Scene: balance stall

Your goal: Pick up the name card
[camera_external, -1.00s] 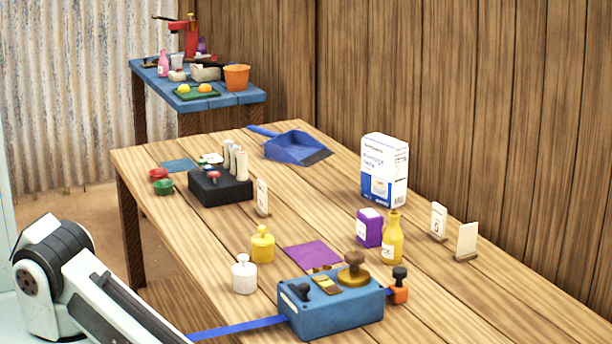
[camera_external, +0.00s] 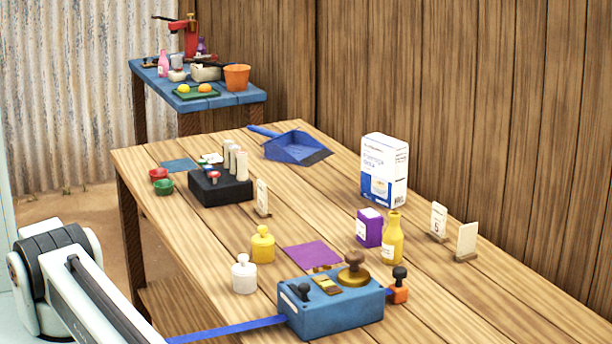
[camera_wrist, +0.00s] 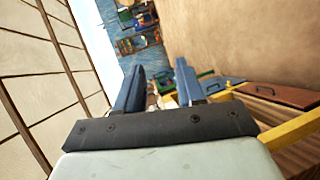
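Several small upright white cards in wooden feet stand on the wooden table (camera_external: 440,300). One card (camera_external: 262,196) is near the middle, beside the black block. A second card (camera_external: 438,220) and a third card (camera_external: 467,241) stand at the right near the wall side. The second bears a dark mark like a digit; the third looks blank from here. I cannot tell which is the name card. My gripper (camera_wrist: 158,84) shows in the wrist view with its two blue fingers apart and nothing visible between them. It is outside the external view, and no card is recognisable in the wrist view.
A yellow bottle (camera_external: 392,240), purple box (camera_external: 369,228) and white-blue carton (camera_external: 384,170) stand left of the right-hand cards. A blue dustpan (camera_external: 292,146) lies farther back.

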